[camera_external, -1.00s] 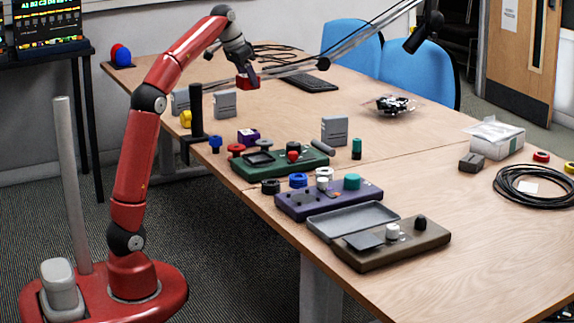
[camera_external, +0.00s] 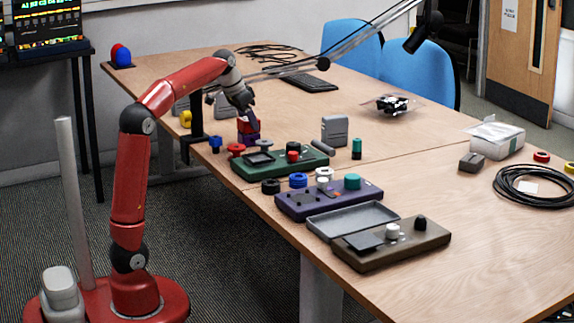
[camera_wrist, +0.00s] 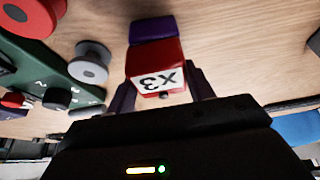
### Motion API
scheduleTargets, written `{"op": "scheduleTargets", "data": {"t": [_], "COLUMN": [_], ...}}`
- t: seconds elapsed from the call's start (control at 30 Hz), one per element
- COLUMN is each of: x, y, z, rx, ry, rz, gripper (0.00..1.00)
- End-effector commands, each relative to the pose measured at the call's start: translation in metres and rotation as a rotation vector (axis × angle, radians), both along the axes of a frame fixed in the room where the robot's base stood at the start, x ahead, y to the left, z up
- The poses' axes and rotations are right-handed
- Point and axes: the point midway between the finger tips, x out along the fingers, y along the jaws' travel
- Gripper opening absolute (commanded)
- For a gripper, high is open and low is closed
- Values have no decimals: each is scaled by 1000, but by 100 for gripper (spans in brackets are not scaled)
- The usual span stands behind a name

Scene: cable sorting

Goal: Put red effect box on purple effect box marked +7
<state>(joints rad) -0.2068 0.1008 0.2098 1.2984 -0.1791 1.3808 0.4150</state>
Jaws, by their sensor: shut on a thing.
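My gripper (camera_external: 247,118) is shut on a small red effect box (camera_external: 249,127). The red box also shows between the two fingers in the wrist view (camera_wrist: 152,58), with a white label reading X3. The small purple effect box (camera_external: 248,139) stands on the table, directly below the red box in the external view. In the wrist view the purple box (camera_wrist: 152,28) shows just beyond the red one and is partly hidden by it. The two look in contact or nearly so; I cannot tell which. No +7 mark is readable on the purple box.
A green pedal box (camera_external: 280,163) with knobs lies close in front. A red knob (camera_external: 236,150) and a grey knob (camera_external: 265,145) stand beside the purple box. A black post (camera_external: 197,120) is to the left. A grey box (camera_external: 335,130) stands to the right.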

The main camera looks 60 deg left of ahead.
Motion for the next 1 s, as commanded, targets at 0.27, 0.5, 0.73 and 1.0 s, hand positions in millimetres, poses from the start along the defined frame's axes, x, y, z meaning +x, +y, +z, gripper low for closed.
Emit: {"op": "scheduleTargets", "data": {"t": [0.27, 0.5, 0.73, 1.0], "x": [0, 0, -1, -19], "y": [0, 0, 0, 0], "z": [-3, -2, 4, 52], "rx": [-1, -1, 0, 1], "ry": [1, 1, -1, -4], "rz": [0, 0, 0, 1], "gripper": [60, 74, 74, 74]}}
